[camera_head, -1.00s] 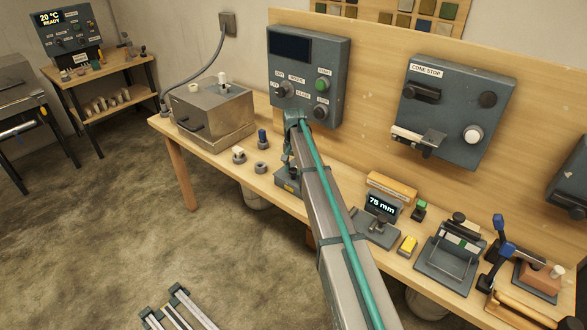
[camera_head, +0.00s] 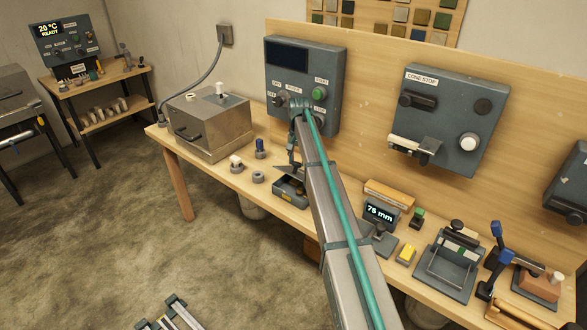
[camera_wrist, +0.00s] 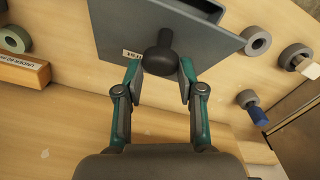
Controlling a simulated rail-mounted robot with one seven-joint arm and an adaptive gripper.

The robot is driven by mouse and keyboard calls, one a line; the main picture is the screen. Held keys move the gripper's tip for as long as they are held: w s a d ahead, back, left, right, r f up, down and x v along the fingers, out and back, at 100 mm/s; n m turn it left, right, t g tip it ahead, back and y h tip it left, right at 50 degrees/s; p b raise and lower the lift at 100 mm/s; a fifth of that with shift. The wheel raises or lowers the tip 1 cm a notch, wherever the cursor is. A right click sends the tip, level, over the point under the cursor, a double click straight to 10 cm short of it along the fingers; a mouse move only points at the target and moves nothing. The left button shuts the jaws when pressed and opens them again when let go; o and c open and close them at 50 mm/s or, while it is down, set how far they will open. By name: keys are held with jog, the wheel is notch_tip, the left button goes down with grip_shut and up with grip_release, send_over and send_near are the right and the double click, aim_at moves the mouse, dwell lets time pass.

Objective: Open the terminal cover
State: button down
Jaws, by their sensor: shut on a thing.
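The terminal cover is a grey plate (camera_wrist: 115,38) with a dark round knob (camera_wrist: 160,58) and a small white label, seen close in the wrist view. My gripper (camera_wrist: 161,74) has its teal fingers on either side of the knob and is shut on it. In the head view the cover (camera_head: 287,170) is raised and tilted above the small dark terminal box (camera_head: 291,194) on the bench, whose open top shows a yellowish part inside. My gripper (camera_head: 294,161) is over the box there, partly hidden by my arm.
A control panel (camera_head: 305,85) is on the backboard behind. A 75 mm display unit (camera_head: 380,212) and a clamp fixture (camera_head: 448,262) stand to the right.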

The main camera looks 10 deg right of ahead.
jog(key=w+d+r+b, duration=0.1)
jog(key=w+d, duration=0.2)
jog(key=d, duration=0.2)
jog(key=shift+w, duration=0.25)
jog(key=c, duration=1.3)
grip_release()
jog(key=shift+s, duration=0.1)
jog(key=o, duration=0.6)
jog(key=shift+d, duration=0.3)
jog(key=shift+a+r, duration=0.1)
jog(key=shift+r, duration=0.05)
jog(key=shift+w+a+r, duration=0.15)
jog(key=shift+w+a, duration=0.05)
jog(key=shift+a, duration=0.05)
